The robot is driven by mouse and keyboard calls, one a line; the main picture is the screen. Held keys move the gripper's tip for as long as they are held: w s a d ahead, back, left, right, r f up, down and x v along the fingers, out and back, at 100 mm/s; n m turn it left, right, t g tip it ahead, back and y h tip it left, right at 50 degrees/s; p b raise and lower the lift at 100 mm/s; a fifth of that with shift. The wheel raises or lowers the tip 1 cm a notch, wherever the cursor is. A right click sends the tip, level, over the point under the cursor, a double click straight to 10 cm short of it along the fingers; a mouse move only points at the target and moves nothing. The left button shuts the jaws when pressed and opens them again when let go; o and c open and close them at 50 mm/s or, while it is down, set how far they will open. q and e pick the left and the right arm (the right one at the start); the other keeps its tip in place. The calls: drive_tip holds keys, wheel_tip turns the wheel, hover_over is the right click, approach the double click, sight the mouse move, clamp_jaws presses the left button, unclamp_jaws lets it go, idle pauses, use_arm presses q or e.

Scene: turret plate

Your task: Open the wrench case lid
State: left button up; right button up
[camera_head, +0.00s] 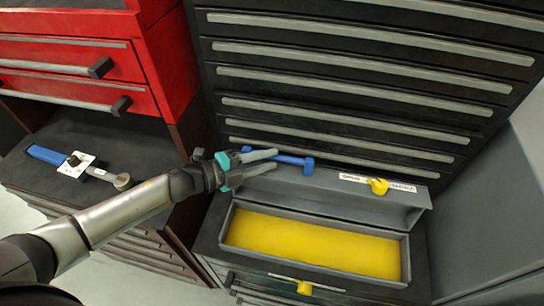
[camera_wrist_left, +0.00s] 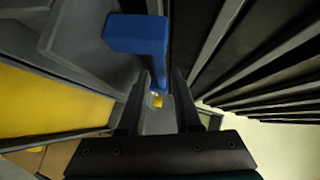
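The wrench case (camera_head: 228,226) stands with its yellow inside (camera_head: 312,245) bare and its dark grey lid (camera_head: 345,200) raised at the back, leaning toward the drawer fronts. A white label strip and a yellow tab (camera_head: 377,186) sit on the lid. My left gripper (camera_head: 274,160) is at the lid's upper left, beside a blue bar-shaped part (camera_head: 306,165). In the left wrist view the fingers (camera_wrist_left: 158,102) are apart, with the blue part (camera_wrist_left: 137,35) just beyond and between them; contact is unclear. My right gripper is not in view.
A black drawer cabinet (camera_head: 340,88) rises close behind the lid. A red drawer unit (camera_head: 80,65) is at left, above a dark shelf with a blue-handled tool (camera_head: 48,155) and a white tag. A yellow latch (camera_head: 304,288) is on the case front. A grey panel (camera_head: 500,200) bounds the right.

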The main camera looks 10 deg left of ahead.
use_arm(q)
drive_tip(key=shift+x, duration=0.9)
clamp_jaws()
idle(0.9)
